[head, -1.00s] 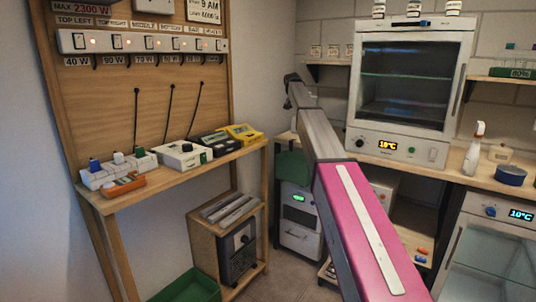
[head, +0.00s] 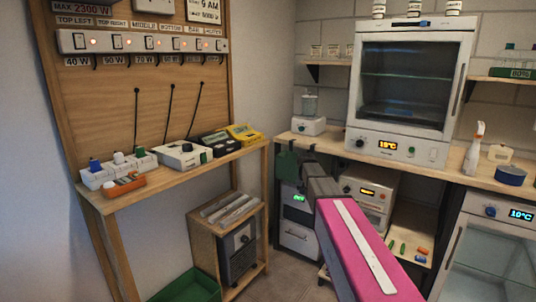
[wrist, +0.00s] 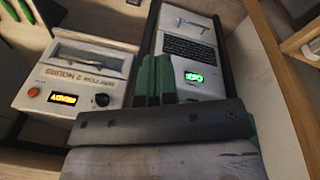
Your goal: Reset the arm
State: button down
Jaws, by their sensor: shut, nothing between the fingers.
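My gripper (wrist: 155,80) shows in the wrist view as two dark green fingers, close together with nothing between them. My grey wrist housing fills the bottom of that view. In the head view my pink and grey arm reaches from the lower right toward the space below the back counter. A dark green shape (head: 287,163) shows beyond the arm's far end; I cannot tell whether it is part of my gripper.
A white device with an orange display (head: 367,193) stands under the back counter (head: 425,170), close to my arm. A glass-door cabinet (head: 407,85) stands on the counter. A wooden bench (head: 165,178) with small devices is at left. A green crate (head: 190,287) is on the floor.

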jog(key=s+f, duration=0.4)
jog(key=s, duration=0.5)
jog(key=s+f+n+y, duration=0.1)
jog(key=s+f, duration=0.4)
jog(key=s, duration=0.5)
jog(key=s+f+n+g, duration=0.1)
jog(key=s+f, duration=0.4)
jog(key=s, duration=0.5)
jog(key=shift+d+y, duration=0.15)
jog(key=shift+y, duration=0.15)
jog(key=shift+w+f, duration=0.1)
jog(key=shift+w, duration=0.05)
